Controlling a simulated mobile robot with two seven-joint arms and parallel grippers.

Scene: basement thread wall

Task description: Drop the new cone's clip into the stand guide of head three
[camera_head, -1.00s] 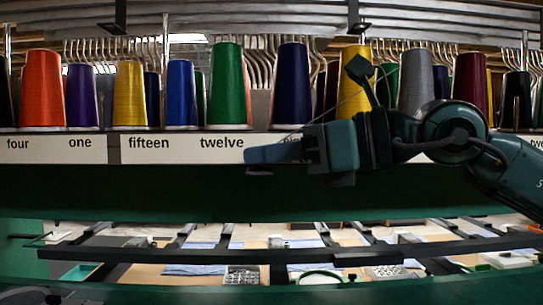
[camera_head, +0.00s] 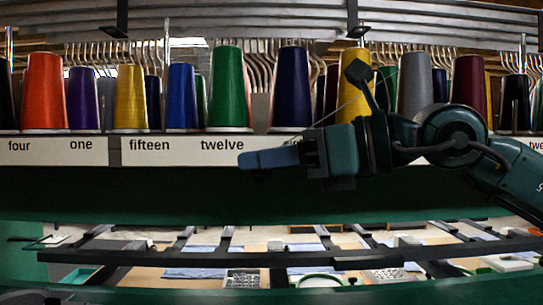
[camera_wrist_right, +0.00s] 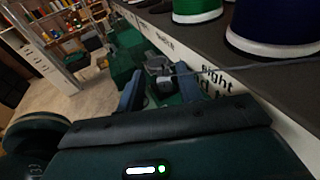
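My right gripper (camera_head: 240,160) reaches in from the right in front of the cone shelf, its fingers pointing left below the "twelve" label. The right wrist view shows its two fingers (camera_wrist_right: 158,88) on either side of a small grey piece, which looks like the clip (camera_wrist_right: 158,70). A thin thread (camera_wrist_right: 250,66) runs from this piece to the right, past the shelf edge. In the head view the thread (camera_head: 335,110) rises across a yellow cone (camera_head: 347,106) behind my arm. I cannot tell which cone is the new one. No guide marked three is readable. My left gripper is not in view.
Below the green panel (camera_head: 150,195) runs a dark rail (camera_head: 200,258). Clear floor (camera_wrist_right: 95,95) shows in the wrist view.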

